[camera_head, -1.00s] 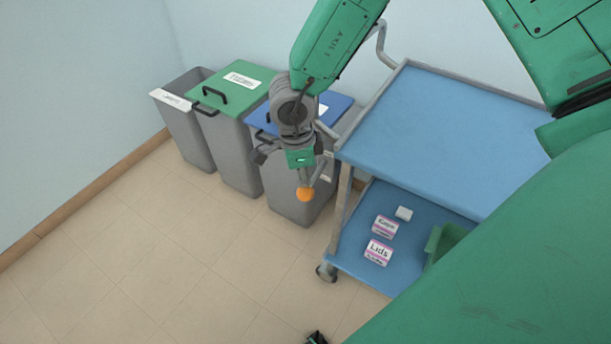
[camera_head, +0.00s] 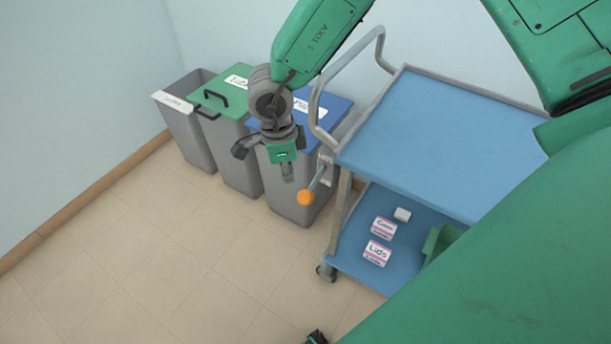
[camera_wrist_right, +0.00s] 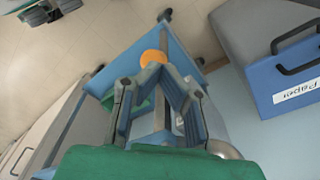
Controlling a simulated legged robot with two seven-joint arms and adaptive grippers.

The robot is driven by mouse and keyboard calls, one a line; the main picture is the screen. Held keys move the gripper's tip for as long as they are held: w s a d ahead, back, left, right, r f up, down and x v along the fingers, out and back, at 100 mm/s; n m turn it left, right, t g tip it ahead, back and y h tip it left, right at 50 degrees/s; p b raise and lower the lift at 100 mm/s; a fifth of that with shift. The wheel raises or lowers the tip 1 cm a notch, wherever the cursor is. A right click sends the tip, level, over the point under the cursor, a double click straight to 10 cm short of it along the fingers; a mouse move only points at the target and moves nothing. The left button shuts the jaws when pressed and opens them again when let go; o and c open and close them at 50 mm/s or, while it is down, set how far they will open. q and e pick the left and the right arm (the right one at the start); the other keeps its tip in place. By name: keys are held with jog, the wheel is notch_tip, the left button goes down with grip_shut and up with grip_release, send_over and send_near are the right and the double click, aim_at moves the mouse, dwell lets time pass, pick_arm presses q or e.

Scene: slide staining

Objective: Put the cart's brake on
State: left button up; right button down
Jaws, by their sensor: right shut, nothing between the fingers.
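The cart (camera_head: 450,130) has blue shelves and a grey frame. A grey lever with an orange knob (camera_head: 305,198) angles down and left from its handle end. My right gripper (camera_head: 288,174) is shut and empty, just left of the knob, with a visible gap in the head view. In the right wrist view, the orange knob (camera_wrist_right: 153,58) shows just beyond the closed fingertips (camera_wrist_right: 155,76); I cannot tell the depth between them there. The cart's push handle (camera_head: 316,105) rises right of the gripper.
Three grey bins stand by the wall: one open (camera_head: 188,140), one green-lidded (camera_head: 232,155), one blue-lidded (camera_head: 288,190) behind the gripper. The lower shelf holds a "Lids" box (camera_head: 377,253), another labelled box (camera_head: 383,228) and a small white block (camera_head: 402,214). The floor at left is clear.

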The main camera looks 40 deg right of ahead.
notch_tip(320, 180, up, 9)
jog(key=a, duration=0.1)
jog(key=shift+w+r, duration=0.15)
jog(key=shift+w, duration=0.05)
jog(key=shift+d, duration=0.1)
dwell(0.4)
